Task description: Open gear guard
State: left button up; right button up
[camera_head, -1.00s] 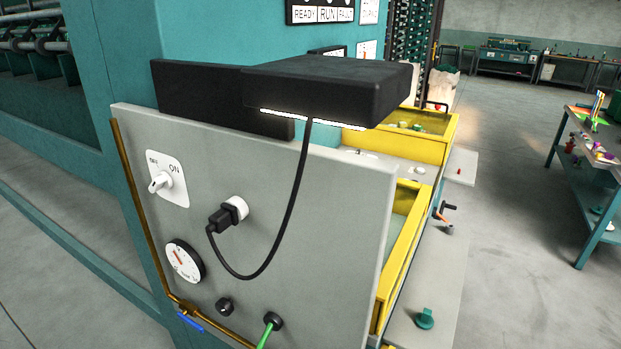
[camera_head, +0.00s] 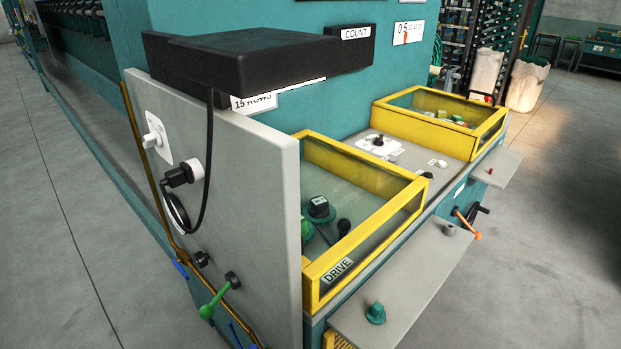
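A yellow-framed guard with clear panels and a DRIVE label (camera_head: 345,240) stands on the machine bench behind the grey panel. Green gear-like parts (camera_head: 319,209) and a dark lever or knob show inside it. I cannot tell whether its top is covered by a clear lid. A second yellow-framed guard (camera_head: 462,122) stands farther back, with small green and coloured parts inside. No label on it is readable, so I cannot tell from the frames which of the two is the gear guard. Neither of my grippers is in view.
A grey shelf (camera_head: 400,285) with a green knob (camera_head: 376,313) juts out at front right. The floor at right is clear.

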aim_at(312, 272)
jog(key=i+l+u, duration=0.1)
jog(key=l, duration=0.3)
jog(key=i+l+u, duration=0.1)
jog(key=l, duration=0.3)
jog(key=i+l, duration=0.1)
jog(key=l, duration=0.3)
jog(key=i+l+u, duration=0.15)
jog(key=l, duration=0.25)
